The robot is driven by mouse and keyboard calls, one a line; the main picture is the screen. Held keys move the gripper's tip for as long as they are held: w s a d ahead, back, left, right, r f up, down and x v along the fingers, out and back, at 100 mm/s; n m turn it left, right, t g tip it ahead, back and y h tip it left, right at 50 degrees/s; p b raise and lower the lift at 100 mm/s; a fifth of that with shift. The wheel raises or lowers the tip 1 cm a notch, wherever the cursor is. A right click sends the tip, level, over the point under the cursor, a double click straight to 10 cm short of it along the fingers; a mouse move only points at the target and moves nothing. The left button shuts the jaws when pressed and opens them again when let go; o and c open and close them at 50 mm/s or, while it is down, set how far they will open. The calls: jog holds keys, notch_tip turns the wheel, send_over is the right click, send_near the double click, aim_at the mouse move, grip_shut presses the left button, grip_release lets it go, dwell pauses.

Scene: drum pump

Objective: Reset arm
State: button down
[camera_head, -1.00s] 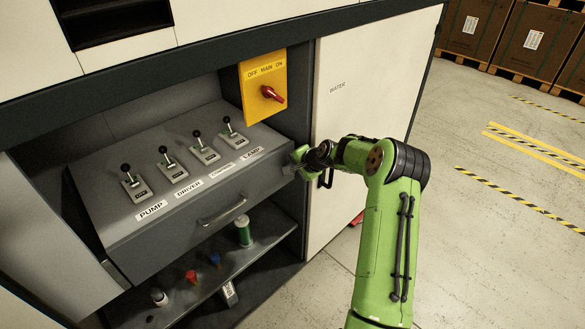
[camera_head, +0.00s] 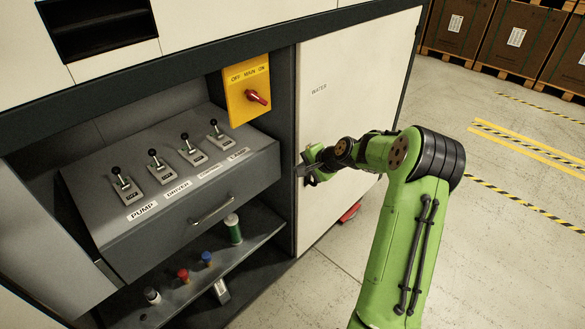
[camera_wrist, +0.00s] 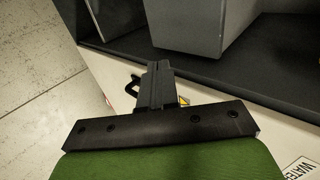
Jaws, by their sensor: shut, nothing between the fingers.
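My green arm reaches in from the lower right in the head view. My gripper (camera_head: 304,167) is in front of the white WATER door (camera_head: 345,105), near the door's left edge and the right end of the control box. In the wrist view my gripper (camera_wrist: 157,68) shows as a dark block of two fingers pressed together, shut and empty. A black door handle (camera_wrist: 134,86) shows just left of the fingers in that view. Whether the gripper touches the door or cabinet cannot be told.
The control box (camera_head: 150,240) has a row of levers and a drawer handle (camera_head: 212,210). A yellow main switch panel (camera_head: 246,84) with a red knob is above right. The shelf (camera_head: 200,282) below holds a green cylinder (camera_head: 233,229) and small items. Open floor (camera_head: 480,240) lies to the right.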

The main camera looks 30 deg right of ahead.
jog(key=s+a+r+n+g+h+p, duration=0.2)
jog(key=s+a+r+n+g+p, duration=0.15)
jog(key=s+a+r+n, duration=0.9)
jog(key=s+a+r+p, duration=0.1)
jog(key=s+a+r, duration=0.1)
jog(key=s, duration=0.5)
jog(key=s+a+r+n+p, duration=0.1)
jog(key=s+a+r, duration=0.2)
jog(key=s, duration=0.4)
jog(key=s+a+r+n+p, duration=0.1)
jog(key=s+a+r, duration=0.2)
jog(key=s, duration=0.4)
jog(key=shift+a+r+h+p, duration=0.15)
jog(key=shift+r+h+p, duration=0.25)
jog(key=shift+r, duration=0.45)
jog(key=shift+s, duration=0.1)
